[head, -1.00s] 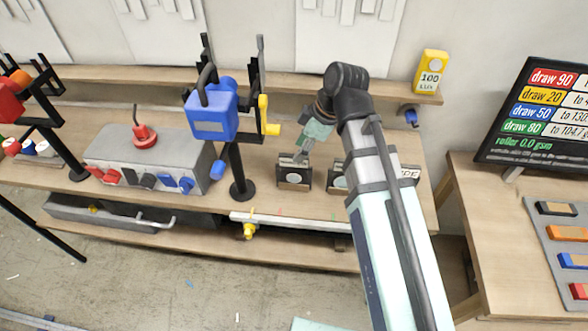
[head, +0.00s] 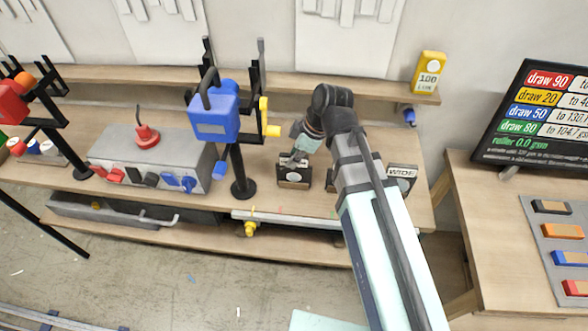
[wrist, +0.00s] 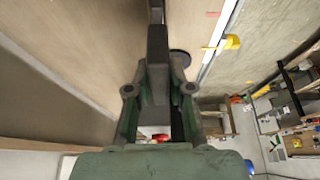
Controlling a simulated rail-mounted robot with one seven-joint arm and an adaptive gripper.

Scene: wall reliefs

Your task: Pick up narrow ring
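No narrow ring can be made out clearly. A small dark block with a pale label (head: 294,175) stands on the bench in the head view; its label is too small to read. A similar block labelled WIDE (head: 402,172) is to its right, partly behind my arm. My gripper (head: 297,158) points down at the top of the left block, at or just above it. In the wrist view a dark upright bar (wrist: 157,60) lies between the fingers of my gripper (wrist: 155,88). I cannot tell whether the fingers press on it.
A blue box with a yellow crank (head: 214,118) on a black stand is left of my gripper. A grey console (head: 150,158) with coloured plugs is further left. A yellow meter (head: 430,72) sits on the back shelf. A side table with a screen (head: 540,115) is at right.

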